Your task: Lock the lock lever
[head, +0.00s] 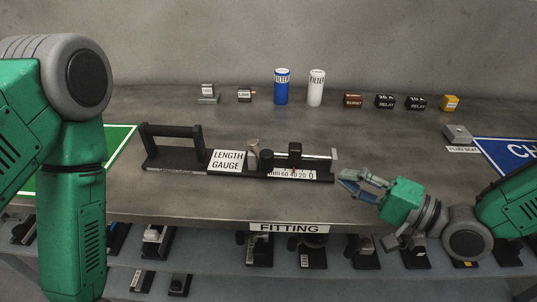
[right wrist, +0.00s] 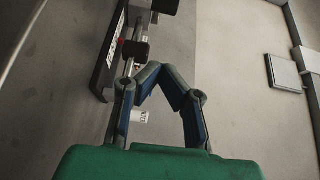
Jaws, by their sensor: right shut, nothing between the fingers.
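The length gauge (head: 228,160) lies on the table, with a black handle frame at its left and a silver rod at its right. A black block (head: 295,150) sits on the rod, with a small red mark below it over the scale. A black round part (head: 266,160) and a grey upright piece (head: 252,148) are left of it. I cannot tell which part is the lock lever. My right gripper (head: 345,181) is shut and empty, right of and nearer than the gauge, apart from it. In the right wrist view the gauge (right wrist: 108,55) shows beyond its fingers (right wrist: 160,75).
A blue filter (head: 282,87), a white filter (head: 316,88) and several small labelled parts stand along the back. A plate (head: 458,134) and a blue sign (head: 510,150) lie at the right. A lower shelf with several parts runs below the front edge.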

